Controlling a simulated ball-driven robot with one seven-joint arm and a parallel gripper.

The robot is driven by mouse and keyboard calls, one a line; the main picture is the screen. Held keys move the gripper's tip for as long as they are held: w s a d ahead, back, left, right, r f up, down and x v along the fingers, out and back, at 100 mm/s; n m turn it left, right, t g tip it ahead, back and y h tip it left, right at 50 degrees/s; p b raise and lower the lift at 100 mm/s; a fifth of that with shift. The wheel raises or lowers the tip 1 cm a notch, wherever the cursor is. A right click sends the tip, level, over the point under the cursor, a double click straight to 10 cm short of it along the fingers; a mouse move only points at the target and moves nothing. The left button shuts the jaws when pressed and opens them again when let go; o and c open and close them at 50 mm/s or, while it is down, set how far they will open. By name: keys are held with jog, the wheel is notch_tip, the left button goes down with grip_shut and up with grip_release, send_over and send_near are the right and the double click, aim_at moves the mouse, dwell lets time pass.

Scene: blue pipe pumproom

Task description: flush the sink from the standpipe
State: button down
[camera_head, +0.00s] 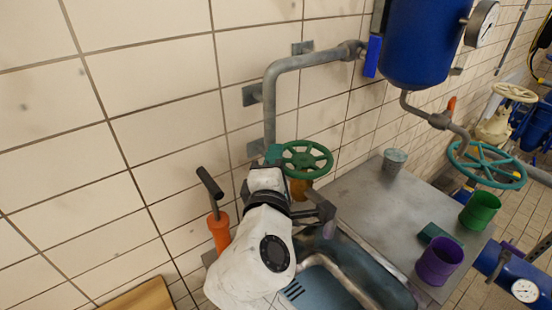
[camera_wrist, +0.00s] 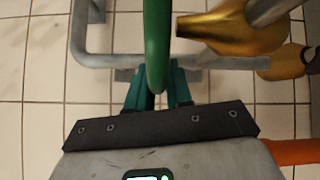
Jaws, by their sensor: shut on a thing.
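The standpipe (camera_head: 270,105) is a grey pipe bracketed to the tiled wall, bending right at its top. A green handwheel (camera_head: 318,170) sits beside its lower part, with a brass body (camera_head: 300,188) below. My gripper (camera_head: 273,153) is at the wheel's left rim. In the wrist view the green rim (camera_wrist: 157,40) passes between the teal fingers of my gripper (camera_wrist: 155,88), which are shut on it. A brass fitting (camera_wrist: 225,30) is right of the rim there.
The metal counter (camera_head: 360,195) holds a grey cup (camera_head: 394,160), a green cup (camera_head: 480,210), a purple cup (camera_head: 438,262) and a dark green block (camera_head: 437,234). An orange-handled tool (camera_head: 219,232) stands left of my arm. A blue tank (camera_head: 420,45) hangs above the counter.

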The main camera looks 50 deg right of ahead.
jog(key=shift+r, duration=0.35)
jog(key=c, duration=1.3)
grip_release()
jog(key=shift+s, duration=0.1)
jog(key=shift+o, duration=0.9)
jog(key=shift+f, duration=0.15)
jog(key=b+v, duration=0.2)
jog(key=v, duration=0.9)
